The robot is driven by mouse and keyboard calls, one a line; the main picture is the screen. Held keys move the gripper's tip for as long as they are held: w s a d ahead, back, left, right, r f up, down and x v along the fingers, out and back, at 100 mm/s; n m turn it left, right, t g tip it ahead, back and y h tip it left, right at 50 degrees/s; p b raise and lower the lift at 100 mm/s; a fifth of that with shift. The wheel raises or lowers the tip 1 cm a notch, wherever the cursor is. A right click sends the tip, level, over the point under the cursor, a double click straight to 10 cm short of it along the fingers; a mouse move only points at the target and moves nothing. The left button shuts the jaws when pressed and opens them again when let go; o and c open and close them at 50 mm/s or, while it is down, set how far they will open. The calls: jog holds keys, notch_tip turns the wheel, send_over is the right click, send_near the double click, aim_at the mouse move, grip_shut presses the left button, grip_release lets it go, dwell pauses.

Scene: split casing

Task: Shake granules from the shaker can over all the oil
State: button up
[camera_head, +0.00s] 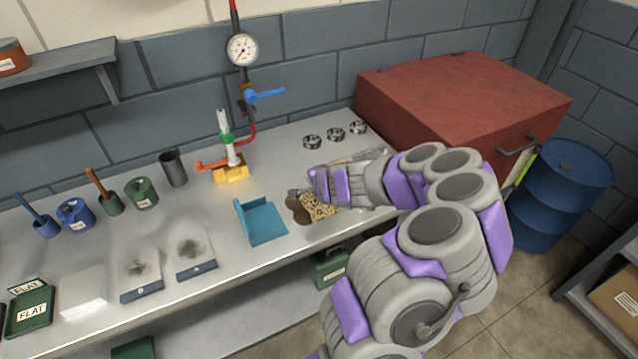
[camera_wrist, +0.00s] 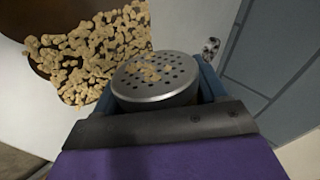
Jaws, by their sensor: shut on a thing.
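The shaker can (camera_wrist: 155,78) has a silver lid with many holes, and a few tan granules lie on the lid. My gripper (camera_wrist: 160,110) is shut on the can in the wrist view. In the head view my gripper (camera_head: 325,186) is over the right part of the bench and hides the can. The dark brown oil (camera_head: 297,206) lies on the bench just left of and below my gripper. Tan granules (camera_head: 318,207) cover its right part, while its left part shows bare. In the wrist view granules (camera_wrist: 90,55) lie over the oil, with bare brown oil (camera_wrist: 50,20) at the upper left.
A blue dustpan (camera_head: 262,222) lies just left of the oil. A valve stand (camera_head: 230,165) with a red lever is behind it. Several metal rings (camera_head: 335,134) and a red chest (camera_head: 460,100) are at the back right. Sample plates (camera_head: 195,258) lie at the left front.

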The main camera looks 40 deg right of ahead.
jog(key=shift+a, duration=0.1)
jog(key=shift+w+a, duration=0.2)
jog(key=shift+a, duration=0.4)
jog(key=shift+w+a, duration=0.15)
jog(key=shift+a, duration=0.45)
jog(key=shift+s, duration=0.15)
jog(key=shift+s+a, duration=0.15)
jog(key=shift+s, duration=0.3)
jog(key=shift+w+p, duration=0.4)
jog(key=shift+w, duration=0.2)
jog(key=shift+r, duration=0.1)
dwell(0.3)
